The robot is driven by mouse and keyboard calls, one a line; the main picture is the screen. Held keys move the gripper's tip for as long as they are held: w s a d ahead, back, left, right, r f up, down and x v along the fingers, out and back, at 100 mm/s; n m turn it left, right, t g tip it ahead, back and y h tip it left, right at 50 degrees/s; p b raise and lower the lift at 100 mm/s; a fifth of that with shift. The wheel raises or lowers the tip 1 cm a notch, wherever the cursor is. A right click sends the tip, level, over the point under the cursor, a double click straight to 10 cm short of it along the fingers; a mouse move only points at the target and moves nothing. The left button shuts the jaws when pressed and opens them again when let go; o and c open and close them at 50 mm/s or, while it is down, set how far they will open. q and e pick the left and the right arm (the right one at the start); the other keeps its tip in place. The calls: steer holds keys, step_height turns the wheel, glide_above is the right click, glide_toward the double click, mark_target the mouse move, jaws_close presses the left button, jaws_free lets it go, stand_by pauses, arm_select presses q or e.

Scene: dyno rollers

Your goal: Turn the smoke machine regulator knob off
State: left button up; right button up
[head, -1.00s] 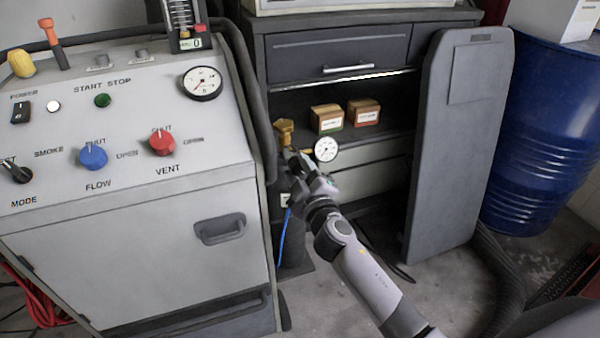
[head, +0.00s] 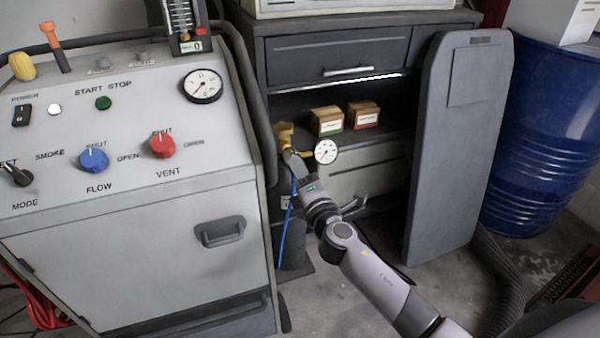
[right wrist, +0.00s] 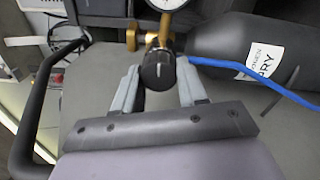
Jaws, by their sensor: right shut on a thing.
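The regulator's black knob (right wrist: 158,74) sits between the fingers of my right gripper (right wrist: 158,64) in the right wrist view, with a finger on each side. The gripper is shut on it. Brass fittings (right wrist: 132,37) and a round white gauge (right wrist: 168,3) are just beyond the knob. In the head view my right gripper (head: 290,157) is at the brass regulator (head: 285,134), left of the gauge (head: 326,151), and hides the knob. My left gripper is not in view.
A dark gas bottle (right wrist: 228,45) with a white label and a blue hose (right wrist: 250,74) are close to the gripper. The grey smoke machine (head: 130,240) stands left. A dark panel (head: 455,150) and a blue drum (head: 540,130) stand right. Two small boxes (head: 327,121) (head: 363,114) sit on the shelf.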

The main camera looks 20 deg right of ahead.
arm_select(q)
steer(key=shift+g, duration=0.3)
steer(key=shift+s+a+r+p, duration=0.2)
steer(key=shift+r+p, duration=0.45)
steer(key=shift+p, duration=0.45)
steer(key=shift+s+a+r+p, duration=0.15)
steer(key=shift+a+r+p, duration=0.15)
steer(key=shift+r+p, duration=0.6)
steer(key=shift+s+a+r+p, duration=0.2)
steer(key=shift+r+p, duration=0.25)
steer(key=shift+p, duration=0.8)
arm_select(e)
steer(key=shift+d+n+y, duration=0.1)
steer(key=shift+n+y, duration=0.05)
steer(key=shift+n, duration=4.15)
steer(key=shift+d+n+y, duration=0.1)
steer(key=shift+n+y, duration=0.05)
steer(key=shift+n, duration=4.15)
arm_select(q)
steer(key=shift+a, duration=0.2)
arm_select(e)
steer(key=shift+n, duration=0.3)
steer(key=o, duration=1.1)
steer(key=shift+c, duration=0.2)
